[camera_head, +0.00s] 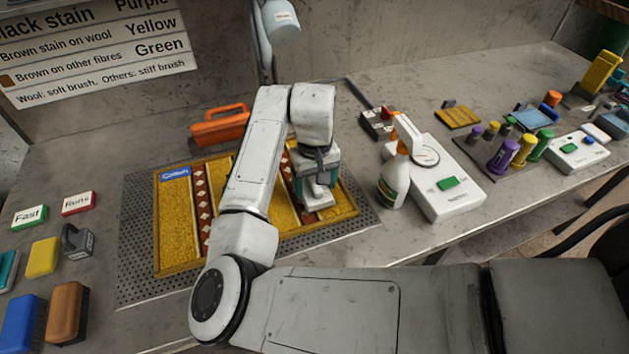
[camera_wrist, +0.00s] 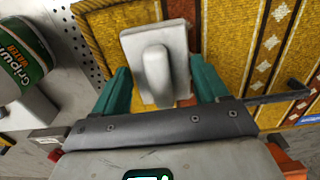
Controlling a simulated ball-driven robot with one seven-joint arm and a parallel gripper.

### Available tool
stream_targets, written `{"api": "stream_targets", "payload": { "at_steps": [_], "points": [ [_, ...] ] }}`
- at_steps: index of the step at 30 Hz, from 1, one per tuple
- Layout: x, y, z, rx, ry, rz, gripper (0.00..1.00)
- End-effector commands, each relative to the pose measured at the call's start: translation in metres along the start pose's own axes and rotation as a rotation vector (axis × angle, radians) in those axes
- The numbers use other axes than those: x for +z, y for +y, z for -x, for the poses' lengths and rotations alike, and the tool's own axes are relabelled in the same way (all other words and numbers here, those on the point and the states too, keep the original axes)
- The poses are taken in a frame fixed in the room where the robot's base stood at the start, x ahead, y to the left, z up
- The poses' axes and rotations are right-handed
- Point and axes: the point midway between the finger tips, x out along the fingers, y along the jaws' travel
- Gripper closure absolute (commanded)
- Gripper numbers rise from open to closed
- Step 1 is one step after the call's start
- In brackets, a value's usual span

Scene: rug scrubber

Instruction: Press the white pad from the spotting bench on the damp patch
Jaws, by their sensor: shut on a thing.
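The white pad (camera_head: 318,201) is a pale block with a raised grip; it also shows in the wrist view (camera_wrist: 181,45). My gripper (camera_head: 316,182), with teal fingers, is shut on the pad's grip and points down over the rug's right part. The pad lies on or just above the yellow rug (camera_head: 174,235); I cannot tell whether it touches. The rug has brown patterned stripes and a blue label reading "Cotton". I cannot make out the damp patch; my arm and the pad cover part of the rug.
A spray bottle (camera_head: 396,176) and a white device (camera_head: 446,190) with a green button stand right of the rug. An orange-handled tool (camera_head: 220,124) lies behind it. Brushes (camera_head: 68,312) and coloured blocks are at left. Several coloured bottles (camera_head: 503,156) stand at far right.

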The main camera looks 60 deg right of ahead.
Motion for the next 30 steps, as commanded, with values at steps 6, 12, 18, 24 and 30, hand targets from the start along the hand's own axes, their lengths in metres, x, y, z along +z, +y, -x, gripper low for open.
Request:
{"api": "stream_targets", "payload": {
  "at_steps": [6,12,18,24,30],
  "points": [
    [-0.001,0.0,0.019,0.002,0.003,-0.001,0.53],
    [0.0,0.0,0.032,0.002,0.003,-0.001,0.53],
    [-0.001,0.0,0.045,0.002,0.004,-0.001,0.53],
    [-0.001,0.0,0.058,0.003,0.005,0.0,0.53],
    [-0.001,0.0,0.059,0.002,0.005,-0.001,0.53]
  ]
}}
